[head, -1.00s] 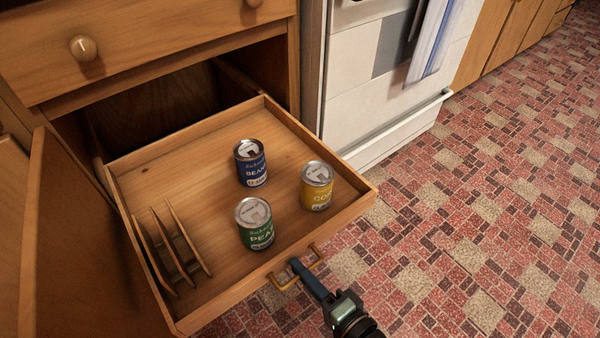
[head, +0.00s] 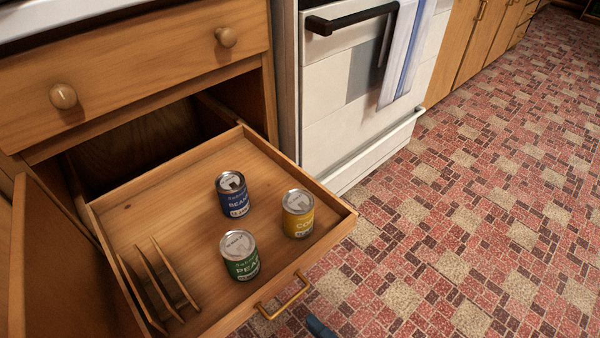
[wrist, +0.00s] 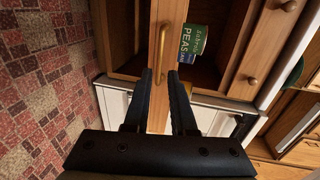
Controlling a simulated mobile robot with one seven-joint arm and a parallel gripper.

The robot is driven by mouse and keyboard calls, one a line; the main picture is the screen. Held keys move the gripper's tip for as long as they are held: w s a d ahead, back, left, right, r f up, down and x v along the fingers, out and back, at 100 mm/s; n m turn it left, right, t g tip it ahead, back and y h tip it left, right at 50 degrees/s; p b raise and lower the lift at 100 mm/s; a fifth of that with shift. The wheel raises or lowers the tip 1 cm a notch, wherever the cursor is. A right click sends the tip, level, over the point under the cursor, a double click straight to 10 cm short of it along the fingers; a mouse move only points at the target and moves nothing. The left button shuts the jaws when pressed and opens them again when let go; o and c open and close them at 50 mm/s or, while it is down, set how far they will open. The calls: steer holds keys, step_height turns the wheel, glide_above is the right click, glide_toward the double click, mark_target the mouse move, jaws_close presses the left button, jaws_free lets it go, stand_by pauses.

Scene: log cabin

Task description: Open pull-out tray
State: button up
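The wooden pull-out tray (head: 190,185) stands far out of the lower cabinet in the head view. Its brass handle (head: 283,297) is on the front panel; it also shows in the wrist view (wrist: 163,50). A blue bean can (head: 233,195), a yellow can (head: 298,214) and a green pea can (head: 240,256) stand upright in the tray. My gripper (wrist: 164,77) is open in the wrist view, its two fingers apart and empty, with the handle just beyond the tips. In the head view only a bit of my gripper (head: 318,328) shows at the bottom edge, apart from the handle.
Wooden dividers (head: 160,278) stand at the tray's left side. An open cabinet door (head: 62,265) is at the left. A white oven (head: 345,95) with a towel (head: 402,50) stands to the right. The tiled floor (head: 450,220) at right is clear.

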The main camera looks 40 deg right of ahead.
steer(key=s, duration=0.2)
steer(key=s+r+p, duration=0.1)
steer(key=s, duration=0.1)
steer(key=shift+s+d, duration=0.1)
steer(key=shift+s, duration=0.25)
steer(key=shift+w, duration=0.1)
